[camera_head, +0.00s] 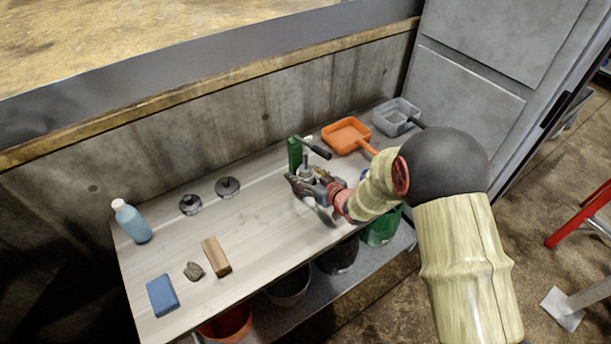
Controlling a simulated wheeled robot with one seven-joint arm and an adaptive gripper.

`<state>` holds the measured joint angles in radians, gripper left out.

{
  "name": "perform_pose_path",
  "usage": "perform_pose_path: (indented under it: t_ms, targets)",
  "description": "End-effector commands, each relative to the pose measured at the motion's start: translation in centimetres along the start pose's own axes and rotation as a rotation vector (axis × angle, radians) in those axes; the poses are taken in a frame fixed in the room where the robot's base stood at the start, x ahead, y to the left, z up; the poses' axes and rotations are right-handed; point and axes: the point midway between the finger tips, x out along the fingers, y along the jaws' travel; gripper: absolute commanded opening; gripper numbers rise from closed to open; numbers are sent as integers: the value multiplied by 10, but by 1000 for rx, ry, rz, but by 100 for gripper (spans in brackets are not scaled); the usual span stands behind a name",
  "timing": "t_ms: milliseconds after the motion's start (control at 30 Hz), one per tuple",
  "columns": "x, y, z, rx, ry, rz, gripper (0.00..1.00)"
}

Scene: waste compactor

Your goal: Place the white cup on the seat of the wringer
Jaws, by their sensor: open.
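My gripper (303,184) is open over the right half of a pale bench (262,213). It is close to a small metal piece with a black handle (314,148) and a green upright block (295,153). I cannot tell whether this piece is the wringer, nor whether the gripper touches it. I cannot make out a white cup; my gripper and arm hide part of the bench there.
A blue bottle (132,222), blue sponge (162,295), stone (194,271), wooden block (216,257) and two dark round pieces (190,204) stand left. Buckets (289,288) stand below. A concrete wall (210,140) is behind.

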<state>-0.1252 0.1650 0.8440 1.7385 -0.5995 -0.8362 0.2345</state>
Motion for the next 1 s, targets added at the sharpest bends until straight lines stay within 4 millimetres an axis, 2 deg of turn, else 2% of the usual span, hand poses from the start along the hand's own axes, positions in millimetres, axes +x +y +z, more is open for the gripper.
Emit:
perform_pose_path:
  t_ms: [367,467,800,1000]
  targets:
    - [-5,0,-4,0,0,1,59]
    - [-20,1,-6,1,1,2,59]
    - [-89,1,-5,1,0,3,59]
    - [-114,1,-4,1,0,2,59]
